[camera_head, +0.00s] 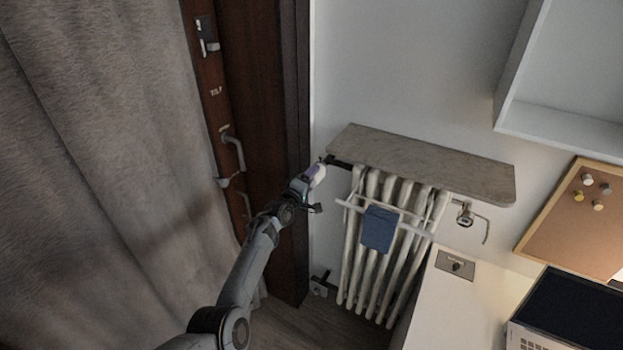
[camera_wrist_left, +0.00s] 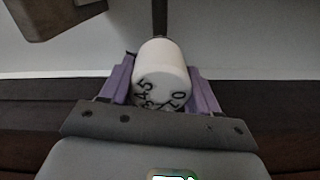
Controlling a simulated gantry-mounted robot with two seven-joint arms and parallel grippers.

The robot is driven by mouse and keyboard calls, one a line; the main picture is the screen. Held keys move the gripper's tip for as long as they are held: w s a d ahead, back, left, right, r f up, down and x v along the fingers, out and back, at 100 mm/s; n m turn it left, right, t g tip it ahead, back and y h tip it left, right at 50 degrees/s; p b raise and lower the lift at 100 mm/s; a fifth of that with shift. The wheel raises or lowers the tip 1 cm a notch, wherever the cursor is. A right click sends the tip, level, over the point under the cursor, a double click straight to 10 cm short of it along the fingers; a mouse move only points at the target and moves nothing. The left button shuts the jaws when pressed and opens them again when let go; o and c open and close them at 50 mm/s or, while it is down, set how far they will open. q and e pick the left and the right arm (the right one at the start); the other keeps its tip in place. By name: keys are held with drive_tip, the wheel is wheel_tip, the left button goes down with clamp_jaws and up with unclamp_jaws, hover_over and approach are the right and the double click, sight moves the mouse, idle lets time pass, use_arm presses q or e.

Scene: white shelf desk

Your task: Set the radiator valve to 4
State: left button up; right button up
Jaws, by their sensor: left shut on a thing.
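The radiator valve is a white, rounded knob (camera_wrist_left: 162,68) with black digits on its near end, seen in the left wrist view. A 5 and a 4 show on its left side and a 0 on its right; the lower digits are partly hidden, and I cannot tell which setting is selected. My left gripper (camera_head: 316,174) is shut on the knob, one purple finger on each side. In the head view the knob is mostly covered by the gripper, at the upper left end of the white radiator (camera_head: 354,240). My right gripper is not in view.
A stone-like shelf (camera_head: 430,165) sits just above the radiator. A blue cloth (camera_head: 379,229) hangs on a white rail in front. A dark wooden door (camera_head: 250,90) stands close on the left.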

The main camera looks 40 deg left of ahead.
use_arm(q)
drive_tip(key=o, duration=1)
drive_tip(key=shift+o, duration=0.2)
drive_tip(key=shift+s+d+p, duration=0.1)
drive_tip(key=shift+s+p, duration=0.3)
drive_tip(key=shift+s, duration=0.4)
drive_tip(key=s+d+p, duration=0.1)
drive_tip(key=s+p, duration=0.1)
drive_tip(key=s, duration=0.7)
drive_tip(key=shift+d, duration=0.2)
drive_tip(key=shift+s, duration=0.1)
